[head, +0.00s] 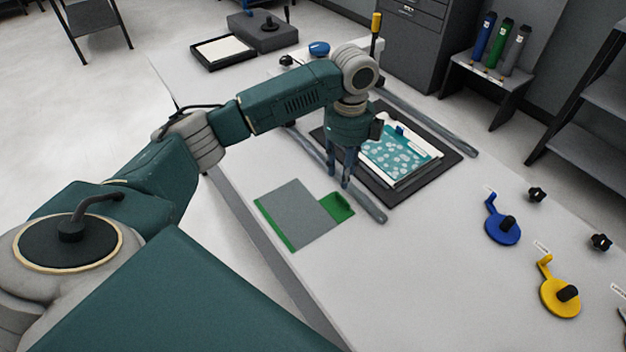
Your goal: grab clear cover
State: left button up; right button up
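My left gripper (341,177) points down above the near left edge of the black mat, just left of the teal patterned panel (398,158). Its two fingers look apart, with nothing visible between them. A flat grey rectangular sheet (296,214) with a green left edge and a green tab (338,206) lies on the table, below and left of the fingers. I cannot tell for sure whether this sheet is the clear cover. The panel, partly hidden by my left wrist, lies on the black mat (440,168). My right gripper is not in view.
Grey rails (430,128) flank the mat. A blue holder (501,230), a yellow holder (560,297) and black knobs (601,242) are at the right. A black tray (224,51) and dark box (262,33) stand at the far end. The near table middle is clear.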

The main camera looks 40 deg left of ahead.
aim_at(338, 201)
pick_arm(q)
jog(key=f, duration=0.1)
jog(key=s+f, duration=0.1)
jog(key=shift+a+f, duration=0.3)
jog(key=shift+d+f+p, duration=0.1)
jog(key=shift+f+p, duration=0.2)
jog(key=shift+p, duration=0.15)
jog(key=f, duration=0.1)
jog(key=f+p, duration=0.1)
jog(key=f, duration=0.1)
jog(key=shift+d+f, duration=0.25)
jog(key=shift+f, duration=0.15)
jog(key=shift+a+f+p, duration=0.1)
jog(key=shift+f+p, duration=0.2)
jog(key=shift+f, duration=0.2)
jog(key=c, duration=0.8)
grip_shut()
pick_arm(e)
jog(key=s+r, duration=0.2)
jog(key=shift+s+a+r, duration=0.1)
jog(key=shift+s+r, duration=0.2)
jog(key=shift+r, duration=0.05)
